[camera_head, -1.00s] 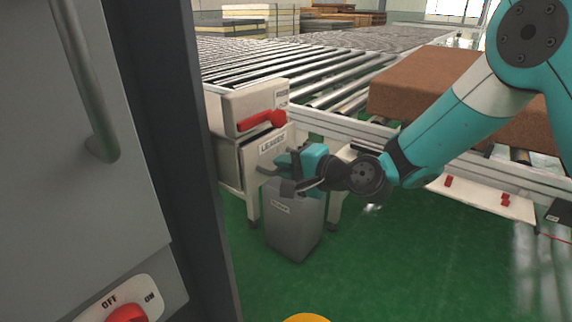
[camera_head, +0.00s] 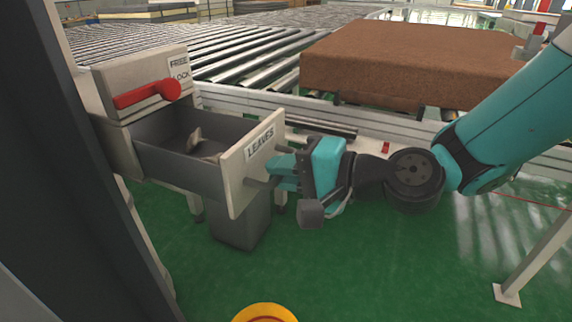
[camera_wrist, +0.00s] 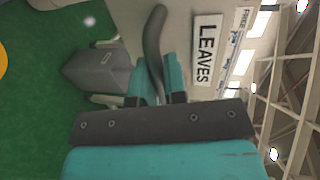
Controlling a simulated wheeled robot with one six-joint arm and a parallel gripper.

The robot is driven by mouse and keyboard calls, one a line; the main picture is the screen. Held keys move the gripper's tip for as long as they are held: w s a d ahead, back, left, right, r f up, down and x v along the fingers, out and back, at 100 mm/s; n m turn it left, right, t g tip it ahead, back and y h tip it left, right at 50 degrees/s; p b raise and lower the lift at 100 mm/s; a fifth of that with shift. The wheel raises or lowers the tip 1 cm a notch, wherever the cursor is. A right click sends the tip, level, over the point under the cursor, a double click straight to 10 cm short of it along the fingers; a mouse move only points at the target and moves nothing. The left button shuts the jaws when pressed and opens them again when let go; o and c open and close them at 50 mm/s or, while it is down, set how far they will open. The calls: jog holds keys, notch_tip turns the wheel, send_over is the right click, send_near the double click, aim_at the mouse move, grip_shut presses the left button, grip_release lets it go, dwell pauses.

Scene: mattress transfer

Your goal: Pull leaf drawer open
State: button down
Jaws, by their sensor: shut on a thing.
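The leaf drawer (camera_head: 232,182), with a white front marked LEAVES, stands pulled out of its cabinet in the head view. Its grey inside shows a few brownish-grey pieces (camera_head: 198,143). My gripper (camera_head: 276,172) is at the drawer front, shut on the drawer's handle. In the wrist view the dark curved handle (camera_wrist: 154,40) runs down between my teal fingers (camera_wrist: 160,82). The LEAVES label (camera_wrist: 206,50) shows beside it. The part of the handle between the fingers is partly hidden.
A red lever (camera_head: 148,94) sits on the box marked FREE and LOCK above the drawer. A grey bin (camera_head: 240,226) stands on the green floor below. A brown mattress (camera_head: 410,62) lies on the roller conveyor (camera_head: 250,45) behind. A dark upright panel fills the left edge.

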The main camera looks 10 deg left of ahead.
jog(key=shift+d, duration=0.3)
jog(key=c, duration=1.2)
grip_release()
jog(key=shift+s+d, duration=0.1)
jog(key=b+v, duration=0.6)
jog(key=v, duration=1.1)
jog(key=shift+d+b, duration=0.1)
jog(key=shift+b, duration=0.2)
